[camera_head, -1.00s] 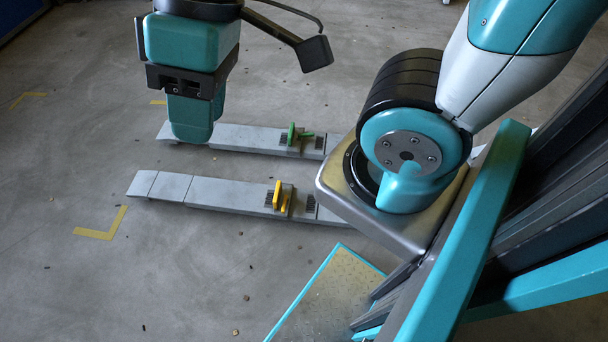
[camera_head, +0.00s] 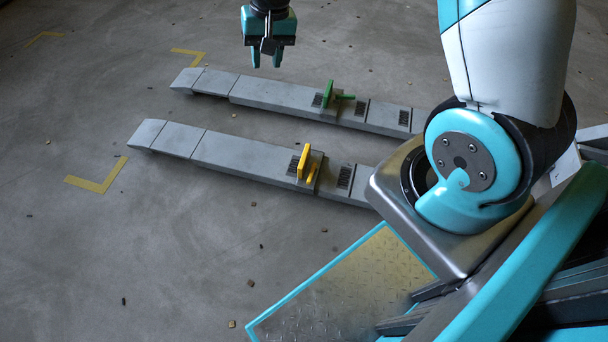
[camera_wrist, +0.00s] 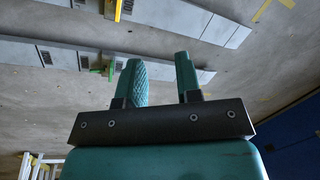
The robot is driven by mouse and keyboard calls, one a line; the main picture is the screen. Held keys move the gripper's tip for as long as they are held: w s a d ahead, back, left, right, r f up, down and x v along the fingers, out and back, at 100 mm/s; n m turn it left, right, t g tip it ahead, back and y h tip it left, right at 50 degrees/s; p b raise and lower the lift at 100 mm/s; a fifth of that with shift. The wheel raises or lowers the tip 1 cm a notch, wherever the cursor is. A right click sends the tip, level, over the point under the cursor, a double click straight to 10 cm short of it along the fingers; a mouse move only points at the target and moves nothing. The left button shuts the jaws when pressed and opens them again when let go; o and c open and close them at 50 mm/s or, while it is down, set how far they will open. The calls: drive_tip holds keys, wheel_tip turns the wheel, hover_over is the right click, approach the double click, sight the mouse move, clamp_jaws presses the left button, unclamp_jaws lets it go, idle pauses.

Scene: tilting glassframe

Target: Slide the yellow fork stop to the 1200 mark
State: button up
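The yellow fork stop (camera_head: 304,163) stands upright on the nearer grey fork (camera_head: 225,152), between two dark label plates whose marks are too small to read. In the wrist view its yellow (camera_wrist: 113,10) shows at the top edge, partly cut off. My gripper (camera_head: 267,62) hangs beyond the farther fork in the head view, well apart from the yellow stop. Its two teal fingers (camera_wrist: 161,70) are spread with an empty gap between them in the wrist view.
A green stop (camera_head: 328,94) stands on the farther fork (camera_head: 270,94), which lies between my gripper and the nearer fork; the green stop also shows in the wrist view (camera_wrist: 108,68). Yellow corner marks (camera_head: 97,182) lie on the floor. The floor left of the forks is mostly clear.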

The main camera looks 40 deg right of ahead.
drive_tip(key=w+d+f+m+b, duration=0.1)
drive_tip(key=d+f+b, duration=0.2)
drive_tip(key=f, duration=0.6)
drive_tip(key=w+d+f+m+b, duration=0.2)
drive_tip(key=f+b, duration=0.1)
drive_tip(key=f, duration=0.5)
drive_tip(key=m+h+b, duration=0.2)
drive_tip(key=m+b, duration=0.1)
drive_tip(key=b, duration=0.4)
hover_over(304, 156)
wheel_tip(304, 156, down, 17)
drive_tip(key=shift+g, duration=0.3)
wheel_tip(304, 156, down, 17)
drive_tip(key=b, duration=0.8)
drive_tip(key=shift+d+f+b, duration=0.1)
drive_tip(key=shift+f+b, duration=0.05)
drive_tip(key=shift+b, duration=0.25)
clamp_jaws()
